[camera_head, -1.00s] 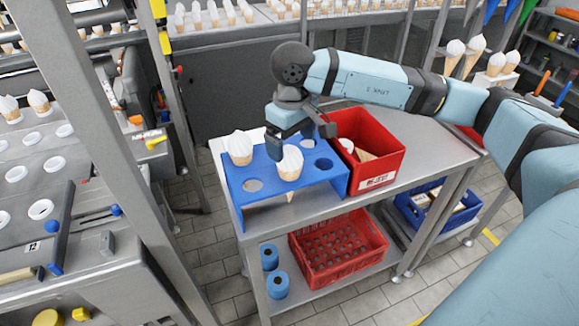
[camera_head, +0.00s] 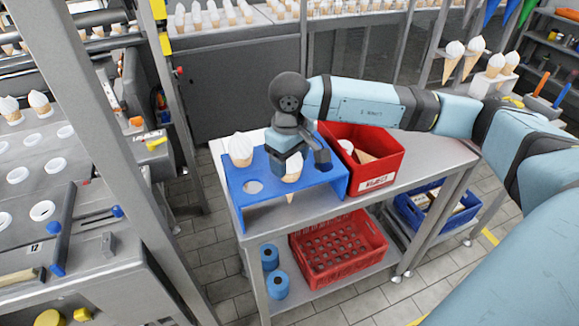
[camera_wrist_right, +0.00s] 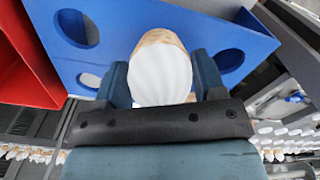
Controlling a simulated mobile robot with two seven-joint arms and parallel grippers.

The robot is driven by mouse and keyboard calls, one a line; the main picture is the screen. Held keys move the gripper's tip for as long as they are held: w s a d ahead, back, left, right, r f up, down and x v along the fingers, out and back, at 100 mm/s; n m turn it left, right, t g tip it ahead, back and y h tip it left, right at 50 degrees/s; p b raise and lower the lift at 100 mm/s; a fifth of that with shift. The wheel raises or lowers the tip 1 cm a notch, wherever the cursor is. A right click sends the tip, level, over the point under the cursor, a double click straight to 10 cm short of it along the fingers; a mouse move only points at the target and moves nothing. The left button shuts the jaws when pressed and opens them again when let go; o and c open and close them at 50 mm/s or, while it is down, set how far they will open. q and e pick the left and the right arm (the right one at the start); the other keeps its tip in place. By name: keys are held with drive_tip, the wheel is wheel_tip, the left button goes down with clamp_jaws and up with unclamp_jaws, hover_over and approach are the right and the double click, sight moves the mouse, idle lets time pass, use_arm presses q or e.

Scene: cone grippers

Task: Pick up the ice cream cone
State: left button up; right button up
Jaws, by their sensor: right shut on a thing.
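An ice cream cone with a white top (camera_head: 292,167) stands in a hole at the front of the blue rack (camera_head: 262,207), its tip showing below the rack's top. My right gripper (camera_head: 298,166) is down over it from above. In the right wrist view the cone's white top (camera_wrist_right: 161,76) lies between the two blue fingers of the right gripper (camera_wrist_right: 160,85), which are shut on it. A second cone (camera_head: 240,148) stands in the rack's back left hole. My left gripper is not in view.
The rack stands on a grey metal cart (camera_head: 420,150). A red bin (camera_head: 372,180) with cones inside stands right beside the rack. A red crate (camera_head: 335,262) and blue rolls (camera_head: 270,258) are on the lower shelf. A grey post rises left of the cart.

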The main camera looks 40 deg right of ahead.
drive_tip(key=shift+r, duration=0.15)
wheel_tip(320, 180, up, 20)
idle(0.4)
